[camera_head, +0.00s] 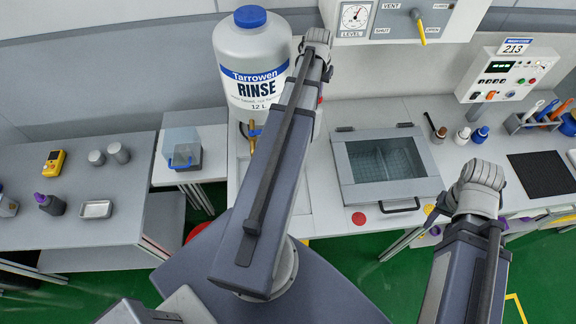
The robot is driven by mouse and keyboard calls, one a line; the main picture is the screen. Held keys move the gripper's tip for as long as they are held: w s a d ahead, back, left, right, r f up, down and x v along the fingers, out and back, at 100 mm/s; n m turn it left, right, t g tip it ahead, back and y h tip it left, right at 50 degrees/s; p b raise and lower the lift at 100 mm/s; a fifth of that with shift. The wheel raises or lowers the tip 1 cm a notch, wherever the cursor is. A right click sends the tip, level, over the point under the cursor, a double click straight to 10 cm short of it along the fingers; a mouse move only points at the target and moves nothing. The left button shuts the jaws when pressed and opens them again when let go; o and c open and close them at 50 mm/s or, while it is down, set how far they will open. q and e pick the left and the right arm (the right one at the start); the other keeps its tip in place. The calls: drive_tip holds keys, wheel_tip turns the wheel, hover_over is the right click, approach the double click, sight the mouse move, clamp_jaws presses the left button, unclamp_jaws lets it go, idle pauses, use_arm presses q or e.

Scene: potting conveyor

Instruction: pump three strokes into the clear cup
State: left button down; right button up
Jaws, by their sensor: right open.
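I cannot make out a clear cup. A small dark bottle with a purple top (49,203) stands on the left bench; I cannot tell whether its top is a pump. A large white Rinse jug (252,62) with a blue cap stands at the back centre. A small tap-like part (254,134) shows at its foot, partly behind my arm. My right gripper (470,226) is open, mostly hidden by its own arm, over the front edge of the right bench, far from the bottle. My left arm reaches up past the jug; its gripper is out of sight.
A lidded basin (386,165) with a glass top is set in the middle bench. A clear-sided box (181,147) stands on a low table. A small metal tray (96,209) and a yellow device (53,162) lie on the left bench. A dark mat (541,172) lies far right.

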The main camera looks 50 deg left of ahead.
use_arm(q)
drive_tip(key=shift+r+p, duration=1)
drive_tip(key=shift+r, duration=0.2)
drive_tip(key=shift+r, duration=0.1)
wheel_tip(320, 180, up, 6)
drive_tip(key=p, duration=0.6)
drive_tip(key=shift+f, duration=0.2)
